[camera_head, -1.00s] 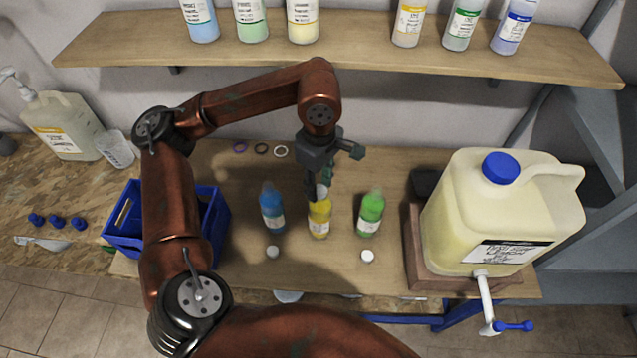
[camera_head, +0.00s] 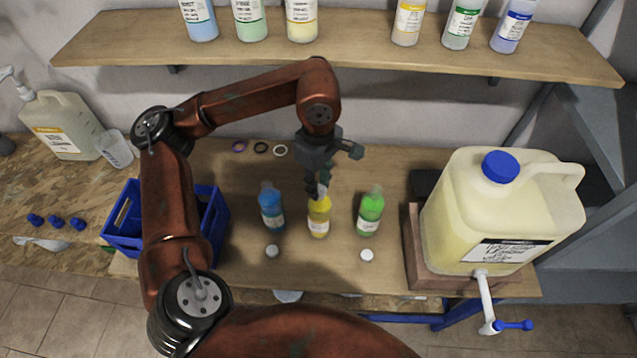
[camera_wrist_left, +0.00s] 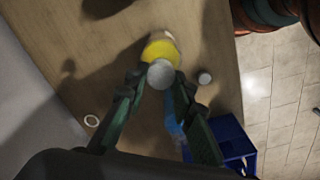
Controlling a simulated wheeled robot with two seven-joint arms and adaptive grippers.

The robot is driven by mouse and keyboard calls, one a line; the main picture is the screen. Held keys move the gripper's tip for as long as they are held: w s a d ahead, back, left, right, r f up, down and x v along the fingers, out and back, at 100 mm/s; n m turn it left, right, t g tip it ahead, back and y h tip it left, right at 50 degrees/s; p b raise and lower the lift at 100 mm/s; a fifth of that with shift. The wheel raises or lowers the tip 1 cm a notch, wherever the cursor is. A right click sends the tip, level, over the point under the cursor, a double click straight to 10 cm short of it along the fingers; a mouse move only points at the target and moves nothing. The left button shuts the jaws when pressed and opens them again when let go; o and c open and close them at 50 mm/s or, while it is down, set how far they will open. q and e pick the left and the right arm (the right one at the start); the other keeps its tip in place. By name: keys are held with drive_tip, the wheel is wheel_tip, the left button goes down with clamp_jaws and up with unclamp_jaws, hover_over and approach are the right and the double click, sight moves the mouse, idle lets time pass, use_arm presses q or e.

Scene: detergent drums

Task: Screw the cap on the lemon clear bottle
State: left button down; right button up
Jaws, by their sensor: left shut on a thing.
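The yellow bottle (camera_head: 319,222), the likely lemon one, stands upright on the table between a blue bottle (camera_head: 271,212) and a green bottle (camera_head: 370,212). My left gripper (camera_head: 319,188) points down at its top. In the left wrist view the left gripper (camera_wrist_left: 156,90) is shut on a whitish round cap (camera_wrist_left: 161,74), which lies over the yellow bottle (camera_wrist_left: 163,50). The fingers hide part of the bottle's neck, and I cannot tell how far the cap sits on the thread. My right gripper is not in view.
White caps lie before the blue bottle (camera_head: 272,251) and the green bottle (camera_head: 367,256). A blue crate (camera_head: 213,222) stands left, behind my arm. A large yellow canister (camera_head: 480,215) with a tap stands right. Rings (camera_head: 280,151) lie at the back. A shelf (camera_head: 350,52) is above.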

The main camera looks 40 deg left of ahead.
use_arm(q)
drive_tip(key=m, duration=0.1)
drive_tip(key=m+b, duration=0.1)
drive_tip(key=shift+f+m, duration=0.2)
drive_tip(key=shift+m, duration=0.1)
drive_tip(key=shift+r+m+b, duration=0.1)
drive_tip(key=shift+m+b, duration=0.55)
drive_tip(key=shift+m, duration=0.85)
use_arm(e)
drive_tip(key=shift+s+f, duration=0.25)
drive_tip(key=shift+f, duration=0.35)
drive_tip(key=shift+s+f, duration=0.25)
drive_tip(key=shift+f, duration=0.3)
use_arm(q)
drive_tip(key=shift+w, duration=0.1)
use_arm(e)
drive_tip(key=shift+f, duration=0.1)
use_arm(q)
drive_tip(key=c, duration=2.1)
unclamp_jaws()
drive_tip(key=shift+m, duration=0.4)
drive_tip(key=o, duration=0.5)
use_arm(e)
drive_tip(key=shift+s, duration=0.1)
use_arm(q)
drive_tip(key=shift+o, duration=0.4)
drive_tip(key=o, duration=0.4)
drive_tip(key=shift+c, duration=0.2)
